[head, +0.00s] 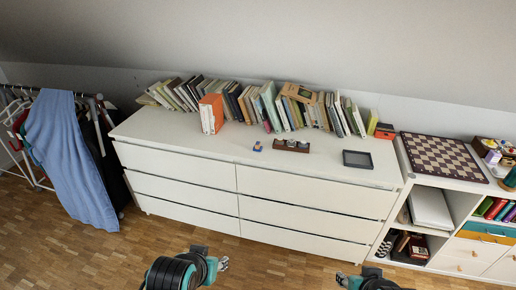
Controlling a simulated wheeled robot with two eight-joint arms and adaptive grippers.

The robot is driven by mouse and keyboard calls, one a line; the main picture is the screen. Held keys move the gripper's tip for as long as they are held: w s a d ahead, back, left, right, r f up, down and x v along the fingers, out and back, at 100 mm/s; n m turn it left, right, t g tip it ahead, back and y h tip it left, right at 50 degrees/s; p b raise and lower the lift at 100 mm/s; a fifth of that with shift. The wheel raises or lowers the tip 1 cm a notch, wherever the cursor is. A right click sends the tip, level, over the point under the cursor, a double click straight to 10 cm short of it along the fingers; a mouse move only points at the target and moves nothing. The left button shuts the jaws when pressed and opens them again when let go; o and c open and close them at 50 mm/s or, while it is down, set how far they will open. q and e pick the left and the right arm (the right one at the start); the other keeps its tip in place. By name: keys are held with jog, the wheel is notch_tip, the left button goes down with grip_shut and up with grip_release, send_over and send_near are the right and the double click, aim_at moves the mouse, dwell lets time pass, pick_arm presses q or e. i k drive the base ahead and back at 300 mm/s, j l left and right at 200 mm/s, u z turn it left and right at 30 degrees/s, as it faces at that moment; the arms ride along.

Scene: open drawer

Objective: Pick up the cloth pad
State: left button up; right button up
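No thing in the head view can be made out for certain as the cloth pad. A dark flat rectangle with a raised-looking rim (357,159) lies on the right part of the white dresser top; whether it is a pad or a tray I cannot tell. A blue cloth (65,160) hangs over the clothes rack at the far left. My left gripper (222,264) is low in front of the dresser, over the floor, apart from everything. My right gripper (341,279) is at the bottom edge, partly cut off. Both are too small to tell open from shut.
The white dresser (185,190) has its drawers closed. A long row of books (265,105) stands along its back. A chessboard (443,160) lies on the right shelf unit. The dresser top's left front is clear.

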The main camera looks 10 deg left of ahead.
aim_at(257, 147)
jog(key=z, duration=0.3)
jog(key=i+j+z, duration=0.3)
jog(key=j+z, duration=0.3)
jog(key=i+j+z, duration=0.3)
jog(key=i+j, duration=0.1)
jog(key=j, duration=0.45)
jog(key=i+j, duration=0.1)
jog(key=j, duration=0.5)
jog(key=l+z, duration=0.05)
